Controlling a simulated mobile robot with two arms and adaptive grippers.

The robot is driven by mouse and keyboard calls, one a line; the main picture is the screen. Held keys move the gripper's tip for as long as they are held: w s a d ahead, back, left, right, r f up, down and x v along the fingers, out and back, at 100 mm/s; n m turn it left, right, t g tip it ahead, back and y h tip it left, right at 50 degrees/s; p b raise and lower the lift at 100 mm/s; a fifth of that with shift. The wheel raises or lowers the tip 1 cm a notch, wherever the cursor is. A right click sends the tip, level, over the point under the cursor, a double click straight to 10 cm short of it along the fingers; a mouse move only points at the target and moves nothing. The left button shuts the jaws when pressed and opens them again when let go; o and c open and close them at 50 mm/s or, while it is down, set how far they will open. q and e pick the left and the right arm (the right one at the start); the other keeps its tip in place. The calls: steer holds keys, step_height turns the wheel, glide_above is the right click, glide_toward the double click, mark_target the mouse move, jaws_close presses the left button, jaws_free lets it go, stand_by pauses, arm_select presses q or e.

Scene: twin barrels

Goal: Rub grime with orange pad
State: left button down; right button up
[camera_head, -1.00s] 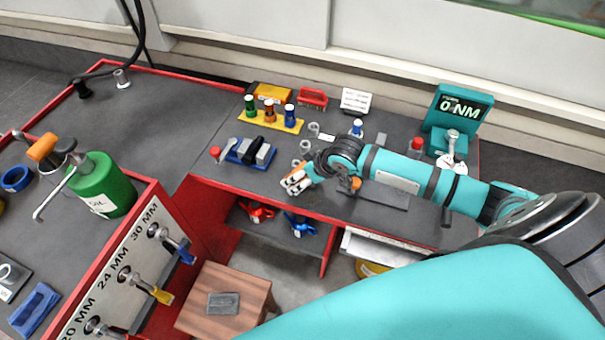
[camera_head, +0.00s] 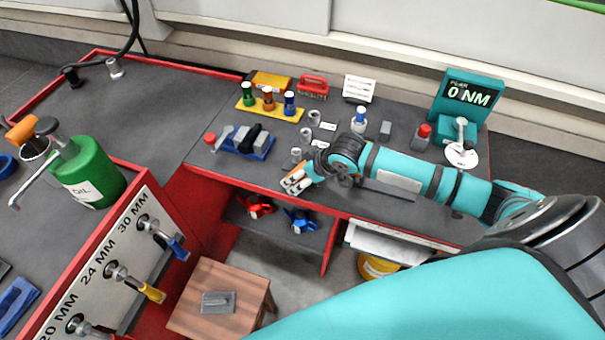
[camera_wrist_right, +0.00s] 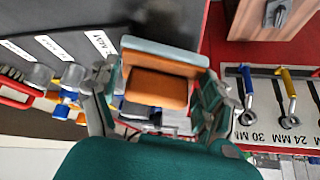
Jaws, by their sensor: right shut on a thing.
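My right gripper (camera_head: 296,182) is over the front edge of the dark workbench, reached by the teal arm from the right. In the right wrist view its fingers (camera_wrist_right: 160,98) are shut on the orange pad (camera_wrist_right: 158,88), which has a pale grey-blue layer along its far side. A dark flat plate (camera_head: 392,192) lies on the bench, partly behind my arm. I cannot make out any grime with certainty. My left gripper is not in view.
Bottles on a yellow rack (camera_head: 268,110), a blue tray (camera_head: 240,144) and a torque display (camera_head: 466,98) stand on the bench. A green oil can (camera_head: 88,172) is at left. A wooden stool (camera_head: 190,315) holds a grey block. Red and blue clamps sit on the shelf below.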

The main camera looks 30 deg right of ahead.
steer(key=shift+f, duration=0.6)
stand_by(0.3)
